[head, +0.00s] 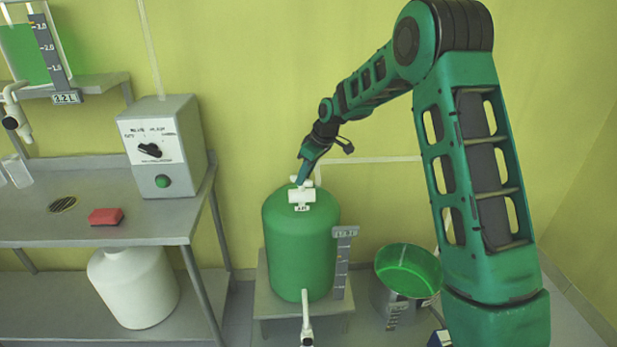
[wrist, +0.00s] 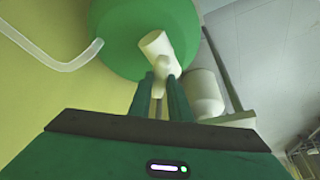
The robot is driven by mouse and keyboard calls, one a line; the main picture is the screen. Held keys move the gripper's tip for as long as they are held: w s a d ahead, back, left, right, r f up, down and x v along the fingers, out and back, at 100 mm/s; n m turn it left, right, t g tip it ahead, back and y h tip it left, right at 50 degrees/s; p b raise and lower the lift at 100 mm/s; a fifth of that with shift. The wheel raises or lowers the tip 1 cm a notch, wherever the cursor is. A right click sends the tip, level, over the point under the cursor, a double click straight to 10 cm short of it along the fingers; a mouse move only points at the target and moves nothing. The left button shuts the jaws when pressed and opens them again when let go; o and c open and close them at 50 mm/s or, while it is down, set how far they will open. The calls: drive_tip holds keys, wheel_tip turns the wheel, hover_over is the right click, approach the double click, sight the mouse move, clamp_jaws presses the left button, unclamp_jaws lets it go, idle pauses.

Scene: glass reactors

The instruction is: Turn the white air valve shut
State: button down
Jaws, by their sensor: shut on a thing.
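The white air valve (head: 301,195) sits on top of the green tank (head: 300,240), with a small label below it. In the wrist view the valve (wrist: 157,45) shows as a white cylinder with a handle toward me. My gripper (head: 301,181) reaches down to the valve from the upper right. In the wrist view my gripper (wrist: 160,82) has its two fingers on either side of the valve's white handle (wrist: 161,66), shut on it. The fingers hide part of the handle.
A metal bucket (head: 391,296) with green liquid stands right of the tank. At left, a steel bench (head: 160,222) holds a control box (head: 162,150) with a black knob and a red sponge (head: 105,216). A white container (head: 133,286) sits below. A tap (head: 306,322) projects from the tank's front.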

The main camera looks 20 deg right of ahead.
drive_tip(key=m, duration=0.2)
drive_tip(key=a+m+h, duration=0.1)
drive_tip(key=m, duration=0.1)
drive_tip(key=m+t+h, duration=0.1)
drive_tip(key=m, duration=0.1)
drive_tip(key=shift+a+r, duration=0.1)
drive_tip(key=shift+a, duration=0.15)
drive_tip(key=m+h, duration=0.1)
drive_tip(key=m, duration=0.3)
drive_tip(key=shift+h, duration=0.3)
drive_tip(key=shift+d+m, duration=0.1)
drive_tip(key=shift+m, duration=0.4)
drive_tip(key=c, duration=1.6)
unclamp_jaws()
drive_tip(key=shift+c, duration=0.2)
drive_tip(key=shift+d, duration=0.15)
drive_tip(key=v, duration=1)
drive_tip(key=shift+s+r, duration=0.2)
drive_tip(key=shift+r, duration=0.05)
